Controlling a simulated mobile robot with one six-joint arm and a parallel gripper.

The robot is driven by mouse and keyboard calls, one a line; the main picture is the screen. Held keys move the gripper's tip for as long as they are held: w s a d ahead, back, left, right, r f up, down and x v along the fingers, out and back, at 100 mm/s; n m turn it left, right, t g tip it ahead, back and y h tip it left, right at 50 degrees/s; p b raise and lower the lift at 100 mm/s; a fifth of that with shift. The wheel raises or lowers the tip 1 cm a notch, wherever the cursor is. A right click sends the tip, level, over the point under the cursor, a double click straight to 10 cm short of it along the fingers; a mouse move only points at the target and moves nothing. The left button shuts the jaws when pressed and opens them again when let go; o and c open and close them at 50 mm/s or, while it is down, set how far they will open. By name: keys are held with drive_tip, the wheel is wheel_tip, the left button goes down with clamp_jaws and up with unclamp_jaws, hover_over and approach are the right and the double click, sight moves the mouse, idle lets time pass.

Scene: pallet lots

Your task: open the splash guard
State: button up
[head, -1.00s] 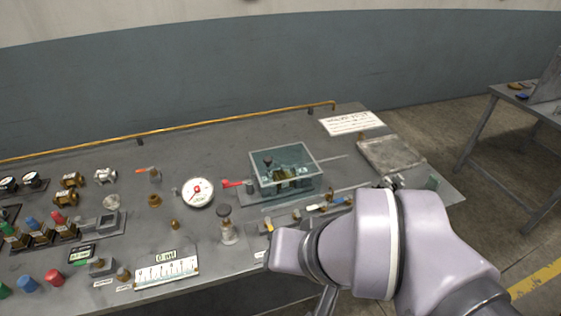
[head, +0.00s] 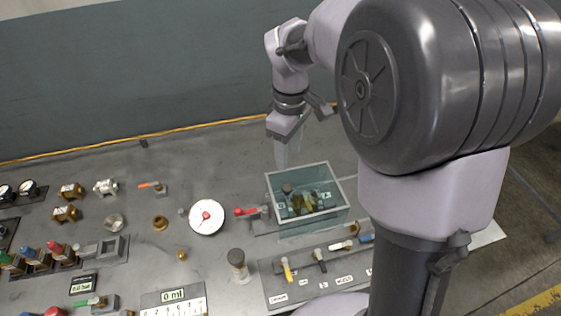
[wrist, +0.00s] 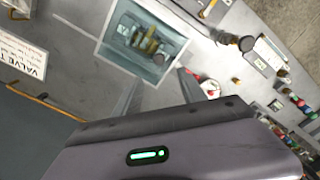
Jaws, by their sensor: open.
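The splash guard (head: 305,181) is a clear, teal-tinted box cover near the middle of the bench. It stands closed over a small brass-coloured fitting, which shows through it. It also shows in the wrist view (wrist: 168,72), at upper centre. My gripper (head: 288,158) is above and behind the guard's back edge, fingers pointing down. In the wrist view its two fingers (wrist: 156,90) reach toward the guard's near edge, spread apart with nothing between them. I cannot tell whether a finger touches the guard.
A red-handled lever (head: 245,211) sits left of the guard, beside a round white dial (head: 207,217). A panel of small toggles (head: 318,262) lies in front. My arm covers the right side of the bench.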

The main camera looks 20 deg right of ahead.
sight(287, 187)
wheel_tip(287, 187, down, 13)
drive_tip(key=b, duration=0.4)
drive_tip(key=shift+w+f, duration=0.15)
drive_tip(key=shift+c, duration=0.2)
clamp_jaws()
idle(0.8)
